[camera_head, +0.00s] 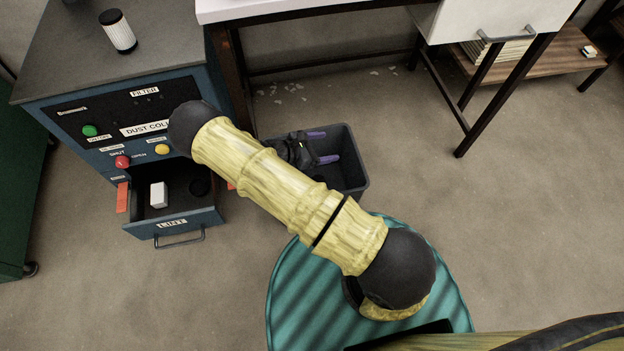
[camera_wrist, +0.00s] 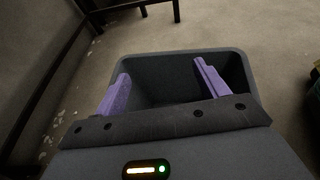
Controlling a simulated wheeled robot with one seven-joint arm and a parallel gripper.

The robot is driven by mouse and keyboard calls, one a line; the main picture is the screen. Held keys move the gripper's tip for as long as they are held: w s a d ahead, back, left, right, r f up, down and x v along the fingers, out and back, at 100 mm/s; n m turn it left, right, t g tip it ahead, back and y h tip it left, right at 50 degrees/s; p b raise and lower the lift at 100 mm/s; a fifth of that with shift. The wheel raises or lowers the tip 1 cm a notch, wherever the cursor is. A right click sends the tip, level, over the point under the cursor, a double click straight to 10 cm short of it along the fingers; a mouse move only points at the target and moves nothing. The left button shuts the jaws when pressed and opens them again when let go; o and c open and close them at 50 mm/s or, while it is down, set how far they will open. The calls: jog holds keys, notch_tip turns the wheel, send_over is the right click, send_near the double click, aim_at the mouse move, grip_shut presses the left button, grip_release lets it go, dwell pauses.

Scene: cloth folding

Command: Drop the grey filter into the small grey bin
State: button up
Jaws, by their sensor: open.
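The small grey bin (camera_head: 357,178) stands on the floor right of the blue cabinet. It fills the middle of the wrist view (camera_wrist: 225,60), and its visible inside is dark. My gripper (camera_head: 324,147) is over the bin, with its two purple fingers spread apart and nothing between them; the fingers also show in the wrist view (camera_wrist: 160,75). No grey filter can be made out in the bin, part of which my arm and gripper hide. A pale pleated filter with black ends (camera_head: 118,33) stands upright on the cabinet top.
A dark-legged table (camera_head: 290,14) stands behind the bin. Floor on the right is clear.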

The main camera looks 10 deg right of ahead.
jog(key=p+v, duration=0.3)
jog(key=v, duration=0.4)
jog(key=shift+a, duration=0.25)
jog(key=shift+s, duration=0.15)
dwell(0.6)
